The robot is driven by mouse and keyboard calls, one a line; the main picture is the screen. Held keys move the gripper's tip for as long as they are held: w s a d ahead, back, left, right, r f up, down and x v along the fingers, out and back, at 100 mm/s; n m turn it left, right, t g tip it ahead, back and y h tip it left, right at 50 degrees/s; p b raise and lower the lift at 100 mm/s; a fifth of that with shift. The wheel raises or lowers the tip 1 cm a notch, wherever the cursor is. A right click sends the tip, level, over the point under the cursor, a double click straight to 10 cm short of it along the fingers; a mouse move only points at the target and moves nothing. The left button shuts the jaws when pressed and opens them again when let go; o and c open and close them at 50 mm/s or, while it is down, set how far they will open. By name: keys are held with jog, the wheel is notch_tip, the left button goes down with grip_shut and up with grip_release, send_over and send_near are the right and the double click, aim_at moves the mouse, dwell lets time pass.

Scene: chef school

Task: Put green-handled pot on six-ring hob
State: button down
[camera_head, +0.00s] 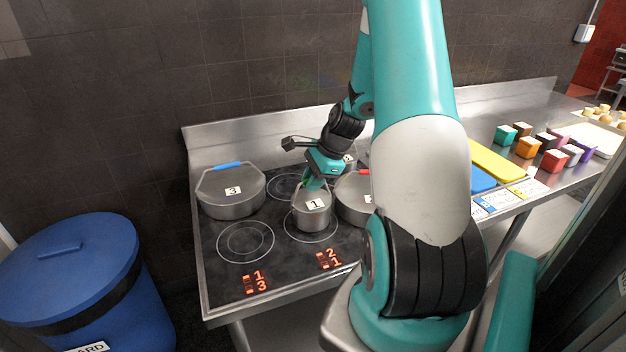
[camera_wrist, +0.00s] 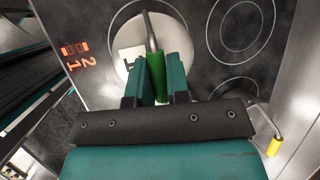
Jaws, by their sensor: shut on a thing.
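The green-handled pot, a small grey pot labelled 1 (camera_head: 311,218), is over the front middle ring of the black six-ring hob (camera_head: 275,262). It looks upright. I cannot tell whether its base touches the glass. My gripper (camera_head: 313,184) comes down from above and is shut on the green handle. In the wrist view the green handle (camera_wrist: 156,82) lies between the two fingers of my gripper (camera_wrist: 157,72). The grey pot (camera_wrist: 125,48) shows beyond them, partly hidden by the fingers. The hob's glass and rings (camera_wrist: 205,72) show to its right.
A grey pot with a blue handle, labelled 3 (camera_head: 230,198), stands on the hob's left. A red-handled pot (camera_head: 352,206) stands close to the right, partly behind my arm. The front left ring (camera_head: 245,242) is free. A blue bin (camera_head: 75,275) stands left of the hob.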

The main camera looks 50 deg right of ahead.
jog(key=shift+f, duration=0.2)
jog(key=c, duration=1.1)
grip_release()
jog(key=shift+f, duration=0.15)
